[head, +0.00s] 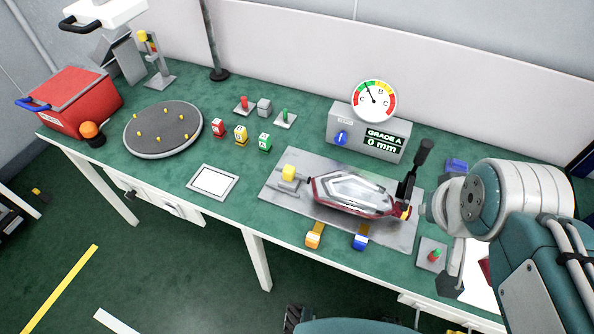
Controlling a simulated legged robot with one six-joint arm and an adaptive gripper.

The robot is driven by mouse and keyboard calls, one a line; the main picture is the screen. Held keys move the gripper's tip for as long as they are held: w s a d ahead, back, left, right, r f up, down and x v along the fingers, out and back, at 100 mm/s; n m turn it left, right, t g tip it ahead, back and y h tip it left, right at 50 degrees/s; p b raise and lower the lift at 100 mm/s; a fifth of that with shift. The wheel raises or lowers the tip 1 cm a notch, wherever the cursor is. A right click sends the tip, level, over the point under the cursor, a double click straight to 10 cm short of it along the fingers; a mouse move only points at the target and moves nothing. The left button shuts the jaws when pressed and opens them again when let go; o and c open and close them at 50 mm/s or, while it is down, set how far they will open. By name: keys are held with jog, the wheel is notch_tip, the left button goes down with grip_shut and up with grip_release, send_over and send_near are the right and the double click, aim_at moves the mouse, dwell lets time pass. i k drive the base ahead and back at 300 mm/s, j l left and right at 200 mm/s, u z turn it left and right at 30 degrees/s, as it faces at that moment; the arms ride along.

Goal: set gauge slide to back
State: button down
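A grey fixture plate (282,208) lies on the green bench. A tail lamp (350,192) with a red rim and clear ribbed lens lies on it. A small slide with a yellow block (289,172) sits at the lamp's left end; it looks like the gauge slide, but its label cannot be read. A black-handled clamp (413,172) stands at the lamp's right end. A gauge box (357,132) behind reads "GRADE A" and "0 mm", with a round dial (374,100) on top. My gripper (447,250) is at the right, apart from the slide; its fingers are partly hidden.
A round pegged turntable (163,130), a red box (82,98) and several coloured blocks stand left. A button box (432,254) is near my gripper.

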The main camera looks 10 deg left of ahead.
aim_at(291, 180)
jog(key=i+j+u, duration=0.1)
jog(key=u, duration=0.25)
jog(key=i+j+u, duration=0.15)
jog(key=j+u, duration=0.2)
